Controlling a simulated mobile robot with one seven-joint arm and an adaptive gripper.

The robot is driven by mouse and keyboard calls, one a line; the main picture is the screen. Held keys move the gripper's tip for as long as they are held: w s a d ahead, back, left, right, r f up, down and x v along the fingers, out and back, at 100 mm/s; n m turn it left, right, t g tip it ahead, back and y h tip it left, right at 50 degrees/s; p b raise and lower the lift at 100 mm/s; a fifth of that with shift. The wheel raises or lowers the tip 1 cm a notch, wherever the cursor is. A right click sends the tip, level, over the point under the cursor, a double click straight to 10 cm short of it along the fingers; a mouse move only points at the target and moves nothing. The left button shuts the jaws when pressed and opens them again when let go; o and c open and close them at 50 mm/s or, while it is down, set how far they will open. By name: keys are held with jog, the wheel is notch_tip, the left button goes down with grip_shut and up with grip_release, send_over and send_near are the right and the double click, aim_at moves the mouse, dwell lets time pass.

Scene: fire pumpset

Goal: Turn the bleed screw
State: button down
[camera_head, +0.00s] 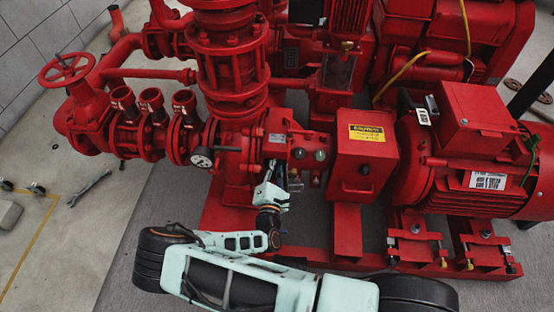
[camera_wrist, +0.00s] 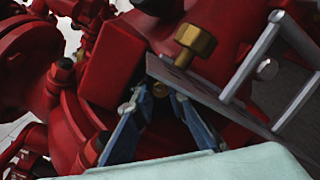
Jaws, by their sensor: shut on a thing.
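My gripper (camera_head: 284,178) reaches up to the pump just below this plate, left of the red caution box. In the wrist view, the blue-grey fingers of my gripper (camera_wrist: 163,92) close in on a small brass piece (camera_wrist: 161,90), which looks like the bleed screw and is partly hidden by the fingers. A larger brass fitting (camera_wrist: 195,45) sticks out above and to the right, apart from the fingers. Any turn of the screw cannot be told.
A round gauge (camera_head: 202,160) sits left of my gripper. The red caution box (camera_head: 362,155) and the motor (camera_head: 470,165) stand to the right. A red handwheel (camera_head: 67,70) is at far left. In the wrist view, a grey bracket (camera_wrist: 268,70) is close on the right.

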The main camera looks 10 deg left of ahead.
jog(key=shift+r+n+p, duration=0.15)
jog(key=shift+n+p, duration=0.6)
jog(key=shift+n, duration=0.25)
jog(key=n+p, duration=0.1)
jog(key=n, duration=0.1)
jog(key=shift+n, duration=0.3)
jog(key=n+p, duration=0.1)
jog(key=n, duration=0.4)
jog(key=shift+n, duration=0.3)
jog(key=n, duration=0.5)
jog(key=shift+a+p, duration=0.1)
jog(key=shift+p, duration=0.2)
jog(key=n, duration=0.4)
jog(key=shift+n, duration=0.4)
